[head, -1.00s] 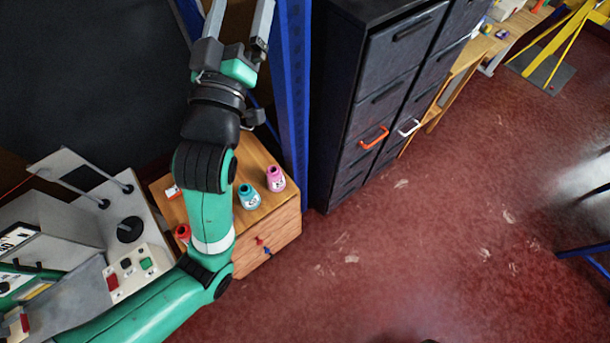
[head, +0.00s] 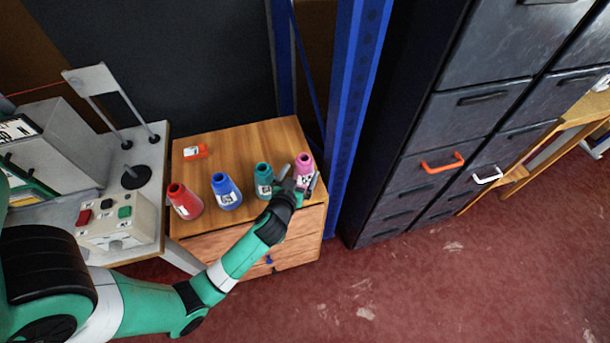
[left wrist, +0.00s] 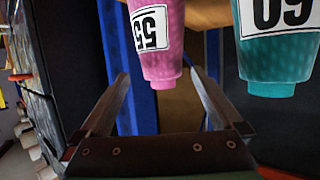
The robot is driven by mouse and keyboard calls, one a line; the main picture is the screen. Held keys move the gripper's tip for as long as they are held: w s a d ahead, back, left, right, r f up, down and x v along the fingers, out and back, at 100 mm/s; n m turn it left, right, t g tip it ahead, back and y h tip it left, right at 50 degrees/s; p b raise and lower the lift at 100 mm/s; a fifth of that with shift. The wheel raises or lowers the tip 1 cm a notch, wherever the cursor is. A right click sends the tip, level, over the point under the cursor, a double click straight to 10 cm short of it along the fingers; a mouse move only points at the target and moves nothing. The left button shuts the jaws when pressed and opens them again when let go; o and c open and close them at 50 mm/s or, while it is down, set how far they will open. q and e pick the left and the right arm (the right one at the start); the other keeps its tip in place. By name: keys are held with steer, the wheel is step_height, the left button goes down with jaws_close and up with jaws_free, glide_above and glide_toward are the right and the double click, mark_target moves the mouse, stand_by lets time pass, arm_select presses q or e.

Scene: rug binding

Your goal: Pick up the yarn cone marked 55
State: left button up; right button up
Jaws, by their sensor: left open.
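The pink yarn cone (head: 304,163) stands upright at the right end of a row on the wooden cabinet. In the left wrist view the pink cone (left wrist: 158,40) shows upside down, with a white label reading 55. My left gripper (head: 298,178) is open at its near side, with one finger to each side of the cone in the picture. I cannot tell how far the fingers reach around it. In the left wrist view the gap between the fingers (left wrist: 160,80) is in line with the cone's neck. My right gripper is not in view.
A teal cone (head: 264,180) stands close to the left of the pink one. A blue cone (head: 226,191), a red cone (head: 184,201) and a small orange box (head: 195,152) share the cabinet top (head: 240,142). A blue post (head: 357,90) rises close to the right.

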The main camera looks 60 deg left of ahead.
mark_target(303, 169)
arm_select(q)
steer(key=x, duration=0.3)
steer(key=shift+w+a+f, duration=0.1)
steer(key=shift+w+a, duration=0.15)
steer(key=shift+w, duration=0.05)
steer(key=shift+w+a+f+b, duration=0.1)
steer(key=shift+a+f+b, duration=0.1)
steer(key=shift+b, duration=0.15)
steer(key=b+x, duration=0.1)
steer(key=x, duration=0.3)
steer(key=shift+a+f, duration=0.15)
steer(key=shift+a, duration=0.2)
jaws_close()
